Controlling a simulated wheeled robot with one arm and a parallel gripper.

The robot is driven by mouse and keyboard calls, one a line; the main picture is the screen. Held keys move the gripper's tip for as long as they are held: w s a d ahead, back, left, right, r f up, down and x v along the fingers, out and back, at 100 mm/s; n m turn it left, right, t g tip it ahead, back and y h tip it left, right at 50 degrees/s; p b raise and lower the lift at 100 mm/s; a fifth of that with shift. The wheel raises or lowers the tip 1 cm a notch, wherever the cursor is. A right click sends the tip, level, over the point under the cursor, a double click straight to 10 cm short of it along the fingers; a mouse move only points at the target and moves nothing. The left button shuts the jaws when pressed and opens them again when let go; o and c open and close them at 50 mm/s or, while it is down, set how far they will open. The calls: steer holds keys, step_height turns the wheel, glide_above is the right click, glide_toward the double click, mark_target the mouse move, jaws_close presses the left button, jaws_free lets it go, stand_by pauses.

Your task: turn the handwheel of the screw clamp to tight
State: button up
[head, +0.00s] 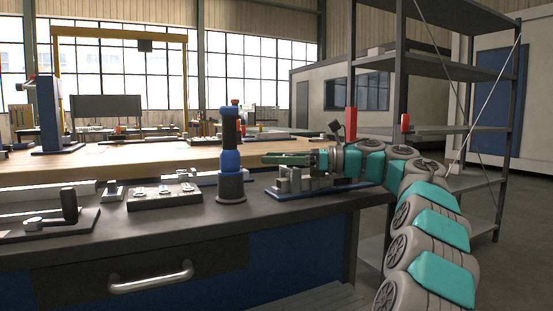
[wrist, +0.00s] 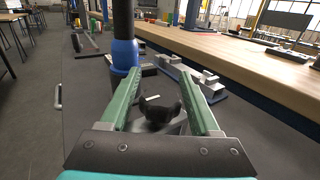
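My gripper (head: 268,159) reaches left from the arm, just above a low device of grey blocks on a blue base (head: 345,186) at the bench's right end. This seems to be the screw clamp. In the wrist view, my gripper (wrist: 160,74) is open, its two green fingers wide apart. A small dark part (wrist: 160,113), which may be the handwheel, shows between and below the fingers, with a grey block under it. I see no finger touching it. Its lower side is hidden by my gripper's body, and I cannot tell how far it is turned.
A blue and black column (head: 231,160) stands left of my gripper; in the wrist view it rises close beyond the left finger (wrist: 124,48). Small grey fixtures (head: 164,196) and a crank handle (head: 68,207) sit further left. A wooden bench (head: 110,163) runs behind; shelving (head: 455,130) stands right.

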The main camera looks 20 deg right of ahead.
jaws_close()
steer(key=shift+d+f+b, duration=0.1)
steer(key=shift+f+b, duration=0.05)
steer(key=shift+b, duration=0.45)
